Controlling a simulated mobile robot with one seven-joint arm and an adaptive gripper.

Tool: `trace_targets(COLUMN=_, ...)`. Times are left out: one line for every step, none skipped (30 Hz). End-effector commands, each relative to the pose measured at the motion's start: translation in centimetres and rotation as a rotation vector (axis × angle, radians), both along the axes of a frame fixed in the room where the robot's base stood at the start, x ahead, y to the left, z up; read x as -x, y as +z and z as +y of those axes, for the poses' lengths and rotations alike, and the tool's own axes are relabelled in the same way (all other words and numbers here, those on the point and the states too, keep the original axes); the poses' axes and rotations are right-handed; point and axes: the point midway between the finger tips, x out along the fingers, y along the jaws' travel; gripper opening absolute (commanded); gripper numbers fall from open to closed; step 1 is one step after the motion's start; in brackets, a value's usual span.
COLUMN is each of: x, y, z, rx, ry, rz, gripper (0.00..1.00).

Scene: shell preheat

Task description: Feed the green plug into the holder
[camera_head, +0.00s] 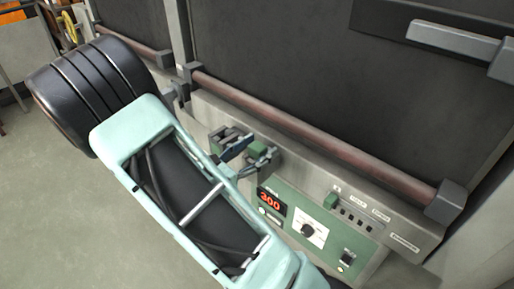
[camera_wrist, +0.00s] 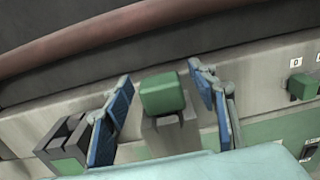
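A green block-shaped plug (camera_wrist: 162,93) sits on a grey mount (camera_wrist: 168,128) on the machine front, in the middle of the wrist view. In the head view the green plug (camera_head: 257,147) is partly covered by my gripper. My gripper (camera_wrist: 170,103) has its blue-padded fingers apart, one on each side of the plug, with visible gaps. It also shows in the head view (camera_head: 246,157). A dark grey slotted bracket (camera_wrist: 66,142), which may be the holder, stands just left of my gripper; it is also in the head view (camera_head: 222,136).
A second green block (camera_wrist: 303,87) sits on the panel to the right, beside a row of dark slots (camera_head: 357,216). A reddish bar (camera_head: 310,137) runs above the ledge. The green control panel (camera_head: 285,228) has a display reading 300. Open floor lies at left.

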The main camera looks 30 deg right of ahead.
Motion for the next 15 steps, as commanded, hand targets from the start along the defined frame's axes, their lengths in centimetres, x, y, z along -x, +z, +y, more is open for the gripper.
trace_targets(x=0.0, y=0.0, z=0.0, rx=0.0, ry=0.0, rz=0.0, gripper=0.52)
trace_targets(x=0.0, y=0.0, z=0.0, rx=0.0, ry=0.0, rz=0.0, gripper=0.52)
trace_targets(x=0.0, y=0.0, z=0.0, rx=-0.001, ry=0.0, rz=0.0, gripper=0.52)
trace_targets(x=0.0, y=0.0, z=0.0, rx=-0.001, ry=0.0, rz=0.0, gripper=0.52)
trace_targets(x=0.0, y=0.0, z=0.1, rx=-0.001, ry=0.0, rz=0.0, gripper=0.52)
trace_targets(x=0.0, y=0.0, z=0.2, rx=-0.001, ry=0.001, rz=0.0, gripper=0.52)
trace_targets(x=0.1, y=0.0, z=0.4, rx=-0.001, ry=0.001, rz=0.0, gripper=0.52)
trace_targets(x=0.2, y=0.0, z=0.6, rx=-0.001, ry=0.001, rz=0.0, gripper=0.52)
trace_targets(x=0.3, y=0.0, z=1.0, rx=-0.001, ry=0.002, rz=0.0, gripper=0.52)
trace_targets(x=0.4, y=0.0, z=1.5, rx=-0.001, ry=0.004, rz=0.0, gripper=0.52)
trace_targets(x=0.6, y=-0.1, z=1.9, rx=-0.002, ry=0.004, rz=0.001, gripper=0.52)
trace_targets(x=0.8, y=0.0, z=2.6, rx=-0.001, ry=0.005, rz=0.0, gripper=0.52)
trace_targets(x=1.1, y=0.0, z=3.2, rx=-0.001, ry=0.005, rz=0.001, gripper=0.52)
trace_targets(x=1.2, y=-0.1, z=3.9, rx=-0.002, ry=0.006, rz=0.001, gripper=0.52)
trace_targets(x=1.5, y=0.0, z=4.7, rx=-0.002, ry=0.005, rz=0.0, gripper=0.52)
